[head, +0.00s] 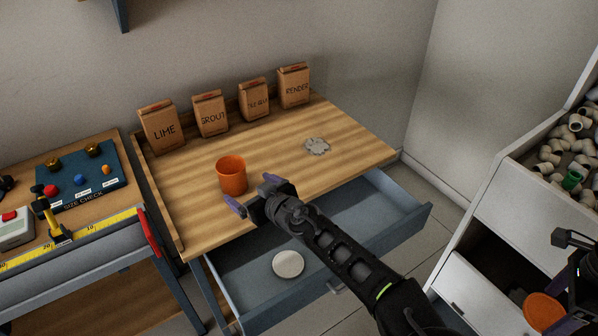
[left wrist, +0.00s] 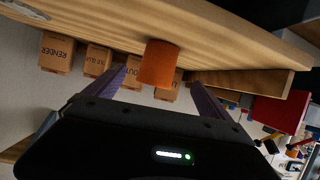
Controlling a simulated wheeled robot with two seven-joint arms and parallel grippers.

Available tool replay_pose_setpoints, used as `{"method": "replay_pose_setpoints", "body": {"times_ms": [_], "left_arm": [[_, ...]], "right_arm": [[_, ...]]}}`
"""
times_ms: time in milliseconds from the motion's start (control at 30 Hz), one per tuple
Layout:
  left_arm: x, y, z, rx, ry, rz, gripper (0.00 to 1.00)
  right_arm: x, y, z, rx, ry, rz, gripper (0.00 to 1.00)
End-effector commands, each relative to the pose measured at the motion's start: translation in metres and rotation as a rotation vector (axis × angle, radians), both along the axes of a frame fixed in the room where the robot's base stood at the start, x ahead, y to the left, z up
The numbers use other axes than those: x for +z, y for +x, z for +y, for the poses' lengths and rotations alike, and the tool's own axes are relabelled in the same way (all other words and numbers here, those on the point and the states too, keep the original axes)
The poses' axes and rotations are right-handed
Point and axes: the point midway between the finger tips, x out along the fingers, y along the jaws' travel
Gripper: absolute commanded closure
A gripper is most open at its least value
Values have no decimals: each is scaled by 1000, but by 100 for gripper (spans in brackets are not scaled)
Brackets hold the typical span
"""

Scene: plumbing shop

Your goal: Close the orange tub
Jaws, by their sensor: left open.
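The orange tub (head: 232,177) stands upright on the wooden bench top, its top open. My left gripper (head: 253,194) is open and empty, just to the right of the tub and nearer the bench's front edge, its fingers pointing toward it. In the left wrist view the tub (left wrist: 158,64) shows beyond and between the spread fingers (left wrist: 158,80), apart from them. A pale round disc (head: 288,264) lies in the bench's open drawer. My right gripper (head: 574,240) shows partly at the right edge; its jaws are unclear.
A grey scalloped disc (head: 317,146) lies on the bench top (head: 190,205). Bags labelled LIME (head: 161,127), GROUT (head: 211,113) and RENDER (head: 294,86) line the back. The open bench drawer (head: 390,207) juts out below my left arm. A bin of fittings (head: 568,150) stands right.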

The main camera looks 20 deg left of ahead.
Motion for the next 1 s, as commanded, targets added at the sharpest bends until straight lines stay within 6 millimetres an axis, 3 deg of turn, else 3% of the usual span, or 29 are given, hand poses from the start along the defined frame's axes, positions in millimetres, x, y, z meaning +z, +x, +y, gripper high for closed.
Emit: {"method": "replay_pose_setpoints", "body": {"times_ms": [433, 1000], "left_arm": [[-23, 28, 48, 1, 0, 3, 6], [-30, 37, 62, 1, 1, 4, 6]], "right_arm": [[11, 0, 0, -2, 0, 0, 59], [16, 0, 0, -2, 0, 0, 59]]}}
